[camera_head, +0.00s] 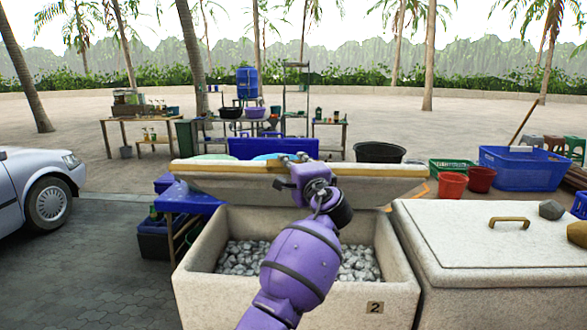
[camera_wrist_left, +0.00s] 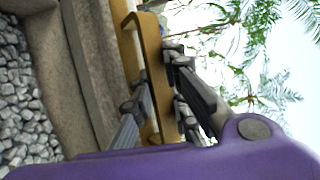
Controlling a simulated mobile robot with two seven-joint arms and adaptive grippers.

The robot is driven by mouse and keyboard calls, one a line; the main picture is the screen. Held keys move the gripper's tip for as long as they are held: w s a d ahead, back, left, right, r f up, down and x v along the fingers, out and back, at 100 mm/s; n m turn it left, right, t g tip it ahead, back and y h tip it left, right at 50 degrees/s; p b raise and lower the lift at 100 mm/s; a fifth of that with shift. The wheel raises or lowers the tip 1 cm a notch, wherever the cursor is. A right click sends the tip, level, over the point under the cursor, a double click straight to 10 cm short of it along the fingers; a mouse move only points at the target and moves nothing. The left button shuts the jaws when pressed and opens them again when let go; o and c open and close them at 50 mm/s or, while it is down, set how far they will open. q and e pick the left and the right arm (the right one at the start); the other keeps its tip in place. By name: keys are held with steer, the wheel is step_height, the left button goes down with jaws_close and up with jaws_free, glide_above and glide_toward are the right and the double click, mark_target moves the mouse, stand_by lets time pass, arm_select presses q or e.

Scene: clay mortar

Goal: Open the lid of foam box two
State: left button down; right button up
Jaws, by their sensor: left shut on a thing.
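Foam box two (camera_head: 389,299) stands in front of me with the number 2 on its front. Its inside is filled with grey stones (camera_head: 235,258). Its lid (camera_head: 385,190) is raised along the far side of the box, tilted up, with the opening uncovered. My left gripper (camera_head: 292,159) is at the lid's upper edge. In the left wrist view my left gripper (camera_wrist_left: 160,100) is shut on the yellow lid handle (camera_wrist_left: 148,62). The purple left arm hides part of the lid and stones. The right gripper is not in view.
A second foam box (camera_head: 480,245) with a closed lid and a yellow handle (camera_head: 509,221) stands close on the right. Stones (camera_head: 551,209) lie on its lid. A blue table (camera_head: 188,198) is at the left, and a blue crate (camera_head: 520,170) and red buckets (camera_head: 452,185) are behind.

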arm_select(q)
steer(key=shift+r, duration=0.15)
steer(key=c, duration=1.7)
jaws_free()
steer(key=v, duration=1.2)
steer(key=shift+s, duration=0.1)
steer(key=shift+r, duration=0.1)
